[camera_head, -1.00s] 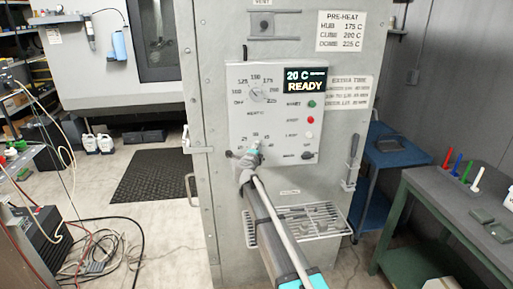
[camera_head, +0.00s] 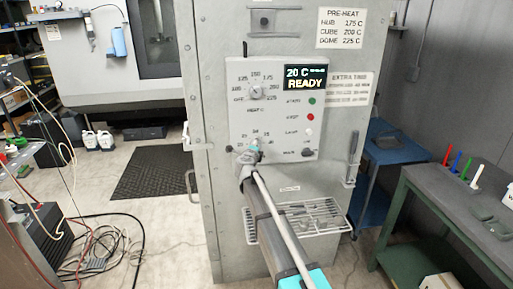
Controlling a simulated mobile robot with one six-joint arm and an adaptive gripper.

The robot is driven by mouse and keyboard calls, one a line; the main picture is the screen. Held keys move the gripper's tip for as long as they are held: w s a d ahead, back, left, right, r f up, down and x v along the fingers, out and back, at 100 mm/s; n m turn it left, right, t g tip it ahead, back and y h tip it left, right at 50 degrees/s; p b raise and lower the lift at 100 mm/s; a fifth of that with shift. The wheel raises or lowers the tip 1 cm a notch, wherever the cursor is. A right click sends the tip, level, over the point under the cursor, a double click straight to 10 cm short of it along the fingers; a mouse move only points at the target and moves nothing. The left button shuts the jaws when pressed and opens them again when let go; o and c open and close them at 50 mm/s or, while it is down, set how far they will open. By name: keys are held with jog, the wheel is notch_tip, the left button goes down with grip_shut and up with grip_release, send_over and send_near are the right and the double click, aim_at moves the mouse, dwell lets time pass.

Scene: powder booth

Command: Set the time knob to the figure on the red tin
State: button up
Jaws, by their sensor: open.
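The control panel (camera_head: 238,82) is on the front of a tall grey cabinet. Its display (camera_head: 305,78) reads 20 C READY. The upper dial (camera_head: 255,92) is the heat knob, with figures around it. A lower dial scale (camera_head: 255,133) shows small figures that are hard to read. My gripper (camera_head: 254,151) is open in front of this lower dial and hides its knob. I cannot tell whether the fingers touch the knob. No red tin can be made out in this view.
A pre-heat sign (camera_head: 341,28) and an extra time sign (camera_head: 348,88) are on the cabinet. A wire shelf (camera_head: 325,213) juts out below the panel. A vertical handle (camera_head: 353,158) is at right. A green-legged table (camera_head: 440,200) with coloured pegs stands at right. Cables (camera_head: 105,245) lie on the floor at left.

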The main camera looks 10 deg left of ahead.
jog(key=shift+f+n+b, duration=0.1)
jog(key=shift+n+b, duration=0.2)
jog(key=shift+b, duration=0.1)
